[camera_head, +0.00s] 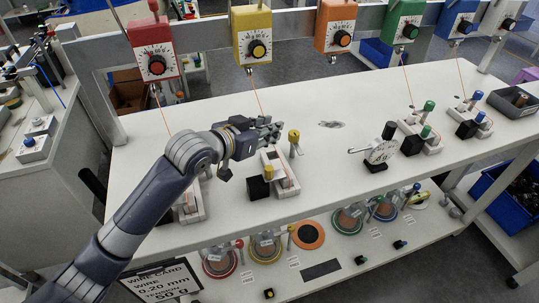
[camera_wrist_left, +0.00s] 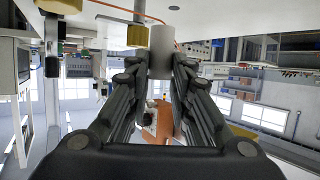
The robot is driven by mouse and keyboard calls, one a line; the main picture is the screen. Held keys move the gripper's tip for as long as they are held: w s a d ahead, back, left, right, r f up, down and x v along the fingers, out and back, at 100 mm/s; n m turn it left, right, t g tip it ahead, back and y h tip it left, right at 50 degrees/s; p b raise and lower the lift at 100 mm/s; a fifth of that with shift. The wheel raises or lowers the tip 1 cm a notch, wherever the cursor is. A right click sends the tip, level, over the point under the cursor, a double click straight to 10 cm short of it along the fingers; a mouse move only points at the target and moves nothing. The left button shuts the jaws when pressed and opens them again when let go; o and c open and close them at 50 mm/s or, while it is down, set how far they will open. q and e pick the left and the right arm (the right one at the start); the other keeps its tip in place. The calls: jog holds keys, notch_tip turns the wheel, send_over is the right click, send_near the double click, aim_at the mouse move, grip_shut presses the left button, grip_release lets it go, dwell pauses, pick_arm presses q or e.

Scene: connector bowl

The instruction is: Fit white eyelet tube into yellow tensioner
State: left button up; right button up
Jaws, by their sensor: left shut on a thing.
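In the left wrist view, my left gripper (camera_wrist_left: 160,75) is shut on the white eyelet tube (camera_wrist_left: 162,50), which sticks out beyond the fingertips. In the head view the fingers are low over the table, well below the tensioner, and I cannot make out the tube there. My right gripper is not in view.
A yellow-topped post (camera_head: 294,140) stands close to the right of my left gripper, on a white fixture with a black block (camera_head: 258,188). Red (camera_head: 151,50), orange (camera_head: 335,25) and green (camera_head: 403,20) tensioners share the rail.

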aim_at(268, 160)
pick_arm(q)
notch_tip(268, 160, down, 3)
jog(key=shift+r, duration=0.15)
notch_tip(268, 160, down, 4)
jog(key=shift+f, duration=0.1)
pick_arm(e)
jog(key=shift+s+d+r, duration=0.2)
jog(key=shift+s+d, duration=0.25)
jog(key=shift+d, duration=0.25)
pick_arm(q)
jog(key=shift+f, duration=0.2)
jog(key=o, duration=0.7)
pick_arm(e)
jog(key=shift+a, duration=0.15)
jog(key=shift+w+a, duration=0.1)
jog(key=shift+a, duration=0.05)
pick_arm(q)
jog(key=shift+r, duration=0.1)
